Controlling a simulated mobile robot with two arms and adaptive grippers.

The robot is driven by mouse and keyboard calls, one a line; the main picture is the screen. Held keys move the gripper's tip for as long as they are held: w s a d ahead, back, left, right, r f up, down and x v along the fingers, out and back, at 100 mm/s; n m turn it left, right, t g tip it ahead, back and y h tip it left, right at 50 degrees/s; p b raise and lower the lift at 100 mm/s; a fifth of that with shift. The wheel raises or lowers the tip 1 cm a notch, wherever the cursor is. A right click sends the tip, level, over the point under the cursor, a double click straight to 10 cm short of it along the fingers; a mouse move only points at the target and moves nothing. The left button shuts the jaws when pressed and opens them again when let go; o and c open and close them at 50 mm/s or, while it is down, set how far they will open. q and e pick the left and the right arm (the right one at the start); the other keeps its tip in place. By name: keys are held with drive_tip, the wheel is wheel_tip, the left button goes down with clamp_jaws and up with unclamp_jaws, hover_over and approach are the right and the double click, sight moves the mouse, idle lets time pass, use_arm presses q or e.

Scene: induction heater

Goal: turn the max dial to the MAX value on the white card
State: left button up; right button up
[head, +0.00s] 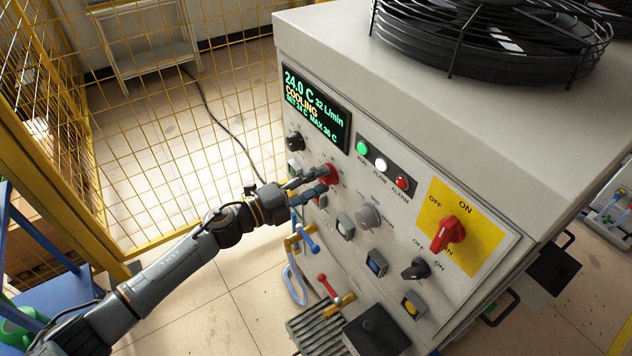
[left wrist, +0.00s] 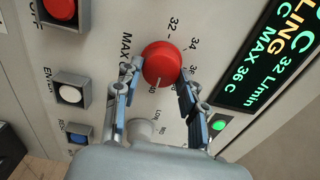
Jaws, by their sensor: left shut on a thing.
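The red max dial (head: 328,174) is on the heater's front panel below the display. It fills the middle of the left wrist view (left wrist: 162,63), with a printed scale around it showing 32 and 34. My left gripper (head: 316,183) is shut on this dial, one finger on each side, as the left wrist view shows (left wrist: 158,82). The display (head: 316,108) reads 24.0 C, 32 L/min, COOLING and MAX 36 C. I cannot make out a white card in either view. My right gripper is not in view.
A black dial (head: 295,142), a grey dial (head: 368,216) and several square buttons surround the red dial. A red switch (head: 446,233) sits on a yellow plate to the right. Blue-handled (head: 308,238) and red-handled (head: 329,288) valves stick out below. A yellow mesh fence (head: 150,110) stands behind.

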use_arm(q)
drive_tip(key=o, duration=1.1)
drive_tip(key=shift+a, duration=0.1)
drive_tip(key=v, duration=1.2)
drive_tip(key=shift+f, duration=0.1)
